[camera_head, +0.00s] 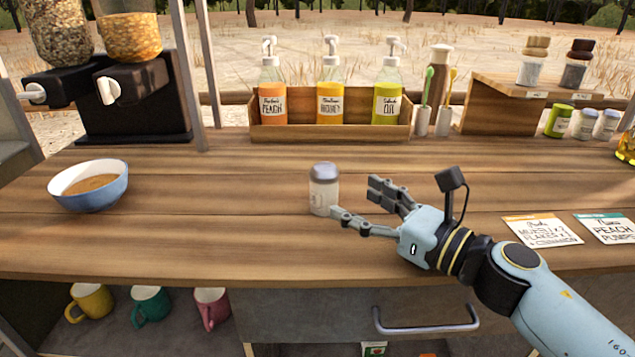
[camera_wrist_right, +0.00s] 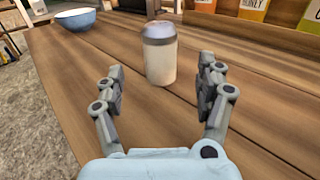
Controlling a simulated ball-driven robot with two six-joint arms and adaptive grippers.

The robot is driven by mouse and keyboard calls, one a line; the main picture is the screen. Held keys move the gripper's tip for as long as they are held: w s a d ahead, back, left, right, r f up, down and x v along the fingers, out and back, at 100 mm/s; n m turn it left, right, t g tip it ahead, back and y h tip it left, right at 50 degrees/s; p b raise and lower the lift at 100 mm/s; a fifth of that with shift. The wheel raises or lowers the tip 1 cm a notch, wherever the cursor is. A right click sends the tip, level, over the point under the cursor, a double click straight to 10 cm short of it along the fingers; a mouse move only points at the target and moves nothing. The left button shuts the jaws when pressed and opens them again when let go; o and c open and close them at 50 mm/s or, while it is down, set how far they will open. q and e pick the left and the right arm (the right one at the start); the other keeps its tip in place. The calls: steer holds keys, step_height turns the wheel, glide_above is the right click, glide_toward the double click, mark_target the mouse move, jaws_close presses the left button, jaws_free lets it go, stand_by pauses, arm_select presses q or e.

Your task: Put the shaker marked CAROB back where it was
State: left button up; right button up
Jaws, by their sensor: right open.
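A shaker (camera_head: 323,189) with a grey domed lid and a pale, see-through body stands upright on the wooden counter, left of my right gripper. I cannot read any marking on it. My right gripper (camera_head: 354,203) is open, its fingers pointing at the shaker. In the right wrist view the shaker (camera_wrist_right: 160,56) stands just beyond the fingertips, roughly between them, and nothing is held. A small raised shelf (camera_head: 510,103) at the right carries a light-capped shaker (camera_head: 530,64) and a dark-capped shaker (camera_head: 575,66); small labels on its edge are unreadable. My left gripper is not in view.
A bowl (camera_head: 88,186) of brown food stands at the left. A wooden crate (camera_head: 330,132) of pump bottles stands at the back.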

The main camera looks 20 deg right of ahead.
mark_target(335, 189)
steer(key=x, duration=0.8)
steer(key=shift+w+p, duration=0.1)
steer(key=shift+p, duration=0.2)
steer(key=shift+c, duration=0.4)
steer(key=c, duration=1.3)
